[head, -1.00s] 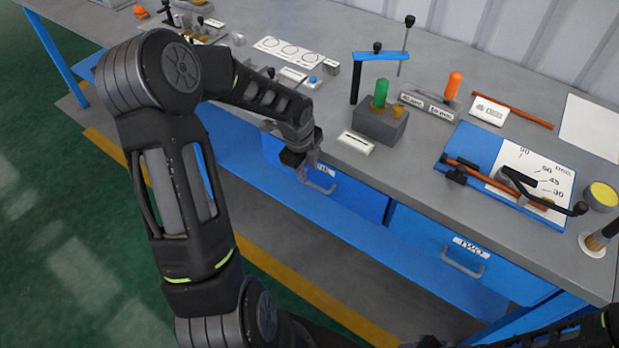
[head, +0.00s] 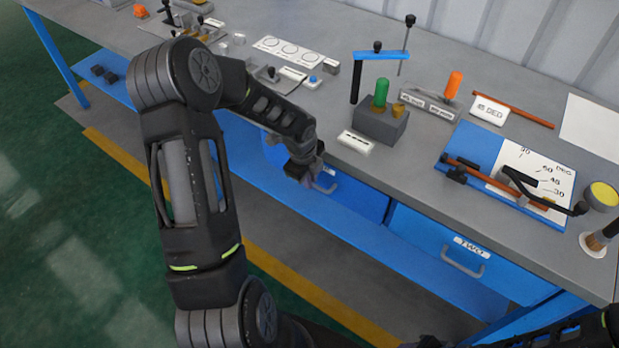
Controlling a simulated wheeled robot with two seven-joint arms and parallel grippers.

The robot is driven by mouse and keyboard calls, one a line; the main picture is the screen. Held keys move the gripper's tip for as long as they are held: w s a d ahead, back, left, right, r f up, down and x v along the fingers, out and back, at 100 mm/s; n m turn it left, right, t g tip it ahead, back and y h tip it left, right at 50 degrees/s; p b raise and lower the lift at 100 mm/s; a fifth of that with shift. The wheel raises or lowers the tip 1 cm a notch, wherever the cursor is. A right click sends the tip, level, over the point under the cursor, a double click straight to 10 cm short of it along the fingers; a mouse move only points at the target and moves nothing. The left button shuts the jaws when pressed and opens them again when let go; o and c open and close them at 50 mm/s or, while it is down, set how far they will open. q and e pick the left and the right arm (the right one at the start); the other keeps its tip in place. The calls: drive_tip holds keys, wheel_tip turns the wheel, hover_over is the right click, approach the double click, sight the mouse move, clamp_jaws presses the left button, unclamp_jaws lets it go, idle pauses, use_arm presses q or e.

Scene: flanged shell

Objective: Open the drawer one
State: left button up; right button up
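Drawer one (head: 360,201) is a blue drawer front under the grey bench top, left of the drawer labelled TWO. It looks shut. Its grey bar handle (head: 327,187) shows just right of my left gripper, and its label is mostly hidden. My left gripper (head: 304,174) is in front of the drawer's left part, at the left end of the handle. I cannot tell whether it touches the handle, and its fingers are too small and dark to read. My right arm (head: 555,334) shows at the bottom right; its gripper is not clearly seen.
Drawer two (head: 480,262) is shut, with its own handle (head: 462,264). The bench top (head: 300,40) carries a grey block with a green peg (head: 380,94), a blue angle board (head: 460,146) and small parts.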

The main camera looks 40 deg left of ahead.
use_arm(q)
clamp_jaws()
idle(0.8)
drive_tip(key=shift+s, duration=0.1)
